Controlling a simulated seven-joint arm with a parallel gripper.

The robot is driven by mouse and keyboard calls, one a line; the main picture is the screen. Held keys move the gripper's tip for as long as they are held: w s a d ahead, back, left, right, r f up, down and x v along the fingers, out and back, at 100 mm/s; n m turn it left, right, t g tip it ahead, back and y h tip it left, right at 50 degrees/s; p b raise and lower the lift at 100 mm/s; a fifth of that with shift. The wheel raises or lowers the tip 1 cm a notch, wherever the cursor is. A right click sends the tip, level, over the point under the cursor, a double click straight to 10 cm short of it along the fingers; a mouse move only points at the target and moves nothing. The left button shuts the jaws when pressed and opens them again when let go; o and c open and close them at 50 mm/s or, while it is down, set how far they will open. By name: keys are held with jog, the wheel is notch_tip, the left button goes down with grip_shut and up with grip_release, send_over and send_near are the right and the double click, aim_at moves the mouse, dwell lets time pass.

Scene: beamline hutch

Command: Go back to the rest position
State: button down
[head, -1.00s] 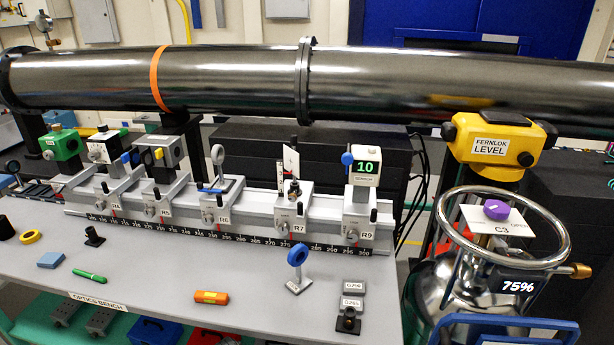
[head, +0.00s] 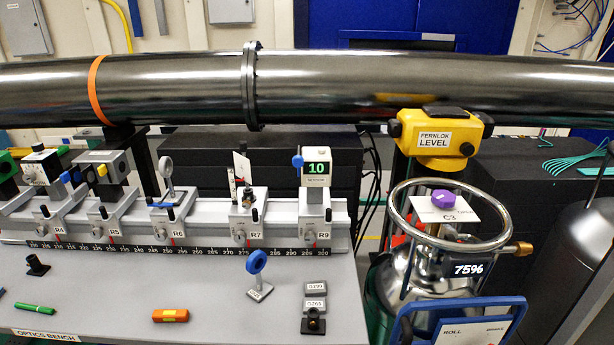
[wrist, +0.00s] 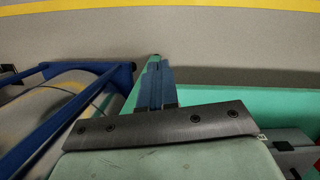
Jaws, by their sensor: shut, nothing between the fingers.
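My gripper (wrist: 155,66) shows in the wrist view, its two blue-grey fingers shut together with nothing between them. It points over a plain grey floor, beside a blue tubular frame on the left and a green surface on the right. No object touches the fingers. The head view does not show my gripper or arm.
In the head view, the optics bench (head: 110,290) carries a rail with several labelled carriages. A blue-ringed mount (head: 257,262) and an orange block (head: 170,315) stand in front. A metal dewar (head: 395,290) in a blue cart (head: 402,325) is at right. A dark beam pipe (head: 180,85) crosses behind.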

jog(key=s+d+m+g, duration=0.2)
jog(key=s+d+g, duration=0.2)
jog(key=s+d, duration=0.8)
jog(key=s, duration=0.3)
jog(key=shift+s+f+g+y, duration=0.2)
jog(key=shift+f+g+y, duration=0.1)
jog(key=shift+f+y, duration=0.1)
